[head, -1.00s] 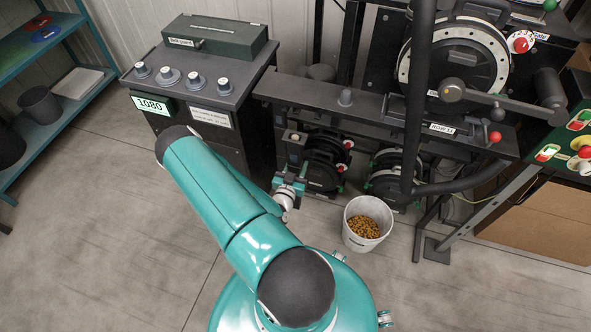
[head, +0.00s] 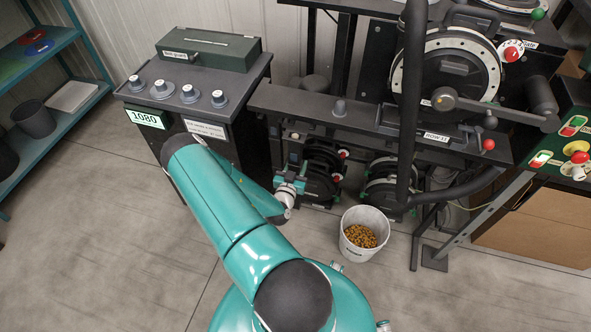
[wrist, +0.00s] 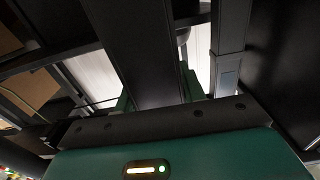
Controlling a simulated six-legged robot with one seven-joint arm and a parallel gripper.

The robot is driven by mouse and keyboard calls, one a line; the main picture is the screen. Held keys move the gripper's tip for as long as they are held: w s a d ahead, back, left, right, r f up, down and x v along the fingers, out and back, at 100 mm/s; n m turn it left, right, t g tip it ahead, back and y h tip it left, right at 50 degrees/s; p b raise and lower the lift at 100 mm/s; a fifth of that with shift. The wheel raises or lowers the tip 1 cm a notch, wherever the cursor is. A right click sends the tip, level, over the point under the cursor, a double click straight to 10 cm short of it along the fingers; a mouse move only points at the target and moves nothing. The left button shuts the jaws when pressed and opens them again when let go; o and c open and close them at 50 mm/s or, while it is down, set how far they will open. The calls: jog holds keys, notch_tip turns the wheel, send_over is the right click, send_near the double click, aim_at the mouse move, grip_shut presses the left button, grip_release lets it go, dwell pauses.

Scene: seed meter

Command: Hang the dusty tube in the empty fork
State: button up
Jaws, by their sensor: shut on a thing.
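My gripper (head: 291,182) is teal and dark, low in front of the machine, just left of the left lower seed meter (head: 321,172). In the wrist view, a long dark flat-sided tube (wrist: 136,48) runs up between the green fingers, and my gripper is shut on it. I take this for the dusty tube; dust on it cannot be made out. In the head view my arm and gripper hide most of it. An upright dark bar with a grey patch (wrist: 228,72) stands to its right in the wrist view. I cannot pick out the empty fork in either view.
A dark beam (head: 365,124) labelled ROW 11 runs above the lower meters. A white bucket of yellow-brown seed (head: 363,236) stands on the floor to the right. A console (head: 185,100) is at the left. A thick black hose (head: 408,120) hangs at the right.

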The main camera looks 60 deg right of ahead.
jog(key=w+d, duration=0.1)
jog(key=d, duration=0.9)
jog(key=shift+w+d, duration=0.2)
jog(key=shift+w, duration=0.1)
dwell(0.5)
dwell(0.5)
jog(key=shift+f, duration=0.5)
dwell(0.5)
jog(key=o, duration=1.2)
jog(key=a, duration=0.4)
jog(key=s+a, duration=0.1)
jog(key=a, duration=0.4)
jog(key=s+a, duration=0.1)
jog(key=a, duration=0.3)
jog(key=shift+a, duration=0.25)
